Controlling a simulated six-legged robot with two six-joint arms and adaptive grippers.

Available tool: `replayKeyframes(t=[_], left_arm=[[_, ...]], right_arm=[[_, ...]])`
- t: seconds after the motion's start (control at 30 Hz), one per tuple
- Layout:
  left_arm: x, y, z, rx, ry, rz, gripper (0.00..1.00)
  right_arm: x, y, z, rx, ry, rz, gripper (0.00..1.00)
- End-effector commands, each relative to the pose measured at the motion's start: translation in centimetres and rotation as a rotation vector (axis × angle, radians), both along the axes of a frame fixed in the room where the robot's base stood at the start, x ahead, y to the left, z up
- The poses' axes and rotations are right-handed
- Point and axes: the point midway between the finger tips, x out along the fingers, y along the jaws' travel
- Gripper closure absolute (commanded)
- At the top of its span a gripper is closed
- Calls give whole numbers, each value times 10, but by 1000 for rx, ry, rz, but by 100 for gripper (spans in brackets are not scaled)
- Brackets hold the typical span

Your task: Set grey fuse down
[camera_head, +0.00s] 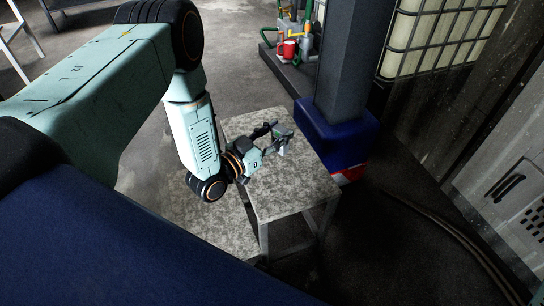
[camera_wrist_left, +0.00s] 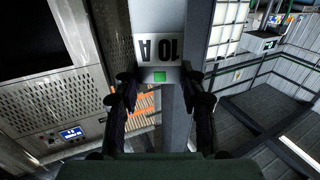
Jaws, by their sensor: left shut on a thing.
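My left gripper (camera_head: 277,139) is over the speckled grey table (camera_head: 290,190) in the head view. It is shut on the grey fuse (camera_head: 284,148), which looks small there. The wrist view shows the fuse (camera_wrist_left: 160,48) between the two dark fingers, with an upside-down "10 A" label and a green square near the fingertips. The fuse is near the tabletop's far part, but I cannot tell whether it touches the top. My right gripper is in neither view.
A dark column with a blue padded base (camera_head: 335,135) stands just behind the table's right side. Red and green pipework (camera_head: 292,45) and a caged pale tank (camera_head: 440,38) are farther back. A lower speckled surface (camera_head: 215,222) adjoins the table at left. The near tabletop is bare.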

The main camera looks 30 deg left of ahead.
Motion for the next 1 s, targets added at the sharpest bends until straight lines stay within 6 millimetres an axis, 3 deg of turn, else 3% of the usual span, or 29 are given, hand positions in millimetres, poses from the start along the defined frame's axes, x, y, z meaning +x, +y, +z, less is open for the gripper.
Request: replayKeyframes(t=[0.2,0.53,1.0], left_arm=[[-2,15,-14,-1,0,-27,92],[-4,15,-66,-2,1,-28,92],[-4,16,-112,-2,0,-26,92]], right_arm=[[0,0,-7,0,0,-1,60],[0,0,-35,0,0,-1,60],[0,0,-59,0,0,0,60]])
